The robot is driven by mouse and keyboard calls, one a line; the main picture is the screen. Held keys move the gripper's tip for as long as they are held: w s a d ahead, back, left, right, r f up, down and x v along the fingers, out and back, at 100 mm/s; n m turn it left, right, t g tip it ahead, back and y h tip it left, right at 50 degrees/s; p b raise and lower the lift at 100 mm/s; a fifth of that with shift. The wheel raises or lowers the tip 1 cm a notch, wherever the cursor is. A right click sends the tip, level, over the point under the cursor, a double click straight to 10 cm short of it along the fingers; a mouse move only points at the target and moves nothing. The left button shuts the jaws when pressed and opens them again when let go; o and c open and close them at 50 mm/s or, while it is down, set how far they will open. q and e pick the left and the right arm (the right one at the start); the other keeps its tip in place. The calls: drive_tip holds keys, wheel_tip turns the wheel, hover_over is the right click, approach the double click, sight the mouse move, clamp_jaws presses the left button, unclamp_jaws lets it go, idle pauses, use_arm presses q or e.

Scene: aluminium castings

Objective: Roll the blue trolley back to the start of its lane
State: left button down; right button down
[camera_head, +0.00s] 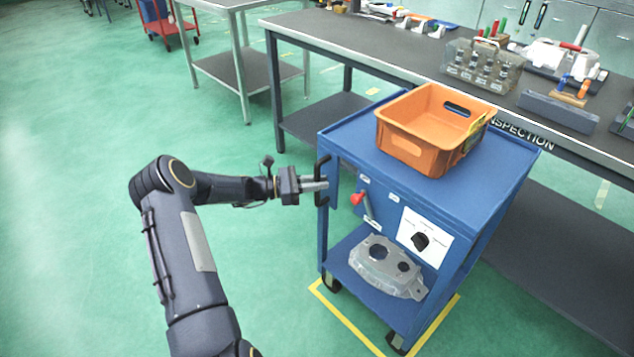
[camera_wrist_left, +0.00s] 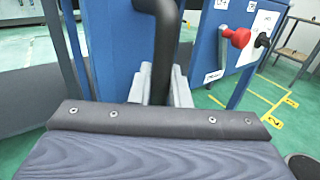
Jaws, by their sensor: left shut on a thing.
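The blue trolley (camera_head: 345,135) stands in front of the inspection bench, over yellow floor lines. An orange crate (camera_head: 415,150) sits on its top, and a grey aluminium casting (camera_head: 385,268) lies on its lower shelf. My left gripper (camera_head: 322,184) is shut on the black handle (camera_head: 321,168) at the trolley's left side. In the left wrist view the handle (camera_wrist_left: 163,50) runs between the fingers. A red-knobbed lever (camera_head: 358,198) and a white card with a black knob (camera_head: 424,238) are on the trolley's side. My right gripper is not in view.
The inspection bench (camera_head: 350,47) runs along behind the trolley and holds a clear case of parts (camera_head: 482,68) and tools. A steel table (camera_head: 238,68) and a red and blue cart (camera_head: 165,20) stand farther back. Green floor (camera_head: 70,200) at the left is clear.

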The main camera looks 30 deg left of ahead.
use_arm(q)
drive_tip(key=c, duration=1.4)
unclamp_jaws()
drive_tip(key=shift+w+a, duration=0.1)
drive_tip(key=shift+a, duration=0.2)
drive_tip(key=shift+c, duration=0.2)
drive_tip(key=v, duration=0.8)
drive_tip(key=shift+d, duration=0.1)
